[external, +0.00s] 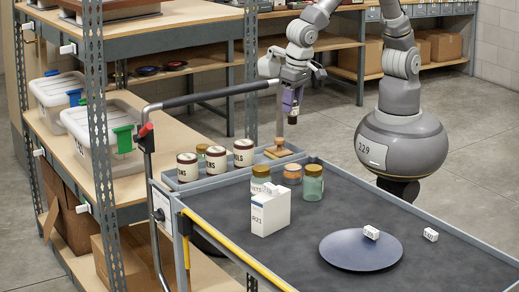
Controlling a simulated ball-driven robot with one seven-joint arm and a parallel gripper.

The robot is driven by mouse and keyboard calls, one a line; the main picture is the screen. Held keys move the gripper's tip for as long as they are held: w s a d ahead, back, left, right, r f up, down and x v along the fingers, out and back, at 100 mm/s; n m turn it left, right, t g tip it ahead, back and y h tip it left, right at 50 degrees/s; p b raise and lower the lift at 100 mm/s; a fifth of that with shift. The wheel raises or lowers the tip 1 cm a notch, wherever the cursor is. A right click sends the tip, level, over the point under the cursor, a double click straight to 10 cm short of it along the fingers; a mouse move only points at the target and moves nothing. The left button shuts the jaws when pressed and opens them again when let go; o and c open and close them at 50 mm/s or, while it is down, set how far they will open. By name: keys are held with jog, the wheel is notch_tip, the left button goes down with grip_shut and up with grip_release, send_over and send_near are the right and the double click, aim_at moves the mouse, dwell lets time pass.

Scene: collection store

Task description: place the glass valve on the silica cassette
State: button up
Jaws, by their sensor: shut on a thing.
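My gripper (292,104) is above the far edge of the cart, near the wooden block with a thin upright post. I cannot tell surely which thing is the silica cassette. One small white labelled block (371,232) lies on a round blue-grey plate (345,252). Another small white labelled block (431,234) lies on the dark mat to its right.
A white carton (270,213) stands on the cart's mat (440,267), with green glass jars (313,184) behind it. Labelled cans (243,153) and the wooden block (279,150) are in the cart's side tray. Shelving with white bins (95,125) stands left.

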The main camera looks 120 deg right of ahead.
jog(key=b, duration=0.3)
send_over(292, 166)
notch_tip(292, 166, down, 13)
jog(key=shift+d+f, duration=0.1)
jog(key=shift+s, duration=0.1)
jog(key=o, duration=1)
jog(key=r+p, duration=0.1)
jog(key=r, duration=0.3)
jog(key=a+r+p, duration=0.1)
jog(key=r, duration=0.3)
jog(key=r+p, duration=0.2)
jog(key=r, duration=0.2)
jog(key=shift+s+a+r, duration=0.1)
jog(key=shift+s+a, duration=0.2)
jog(key=shift+s, duration=0.05)
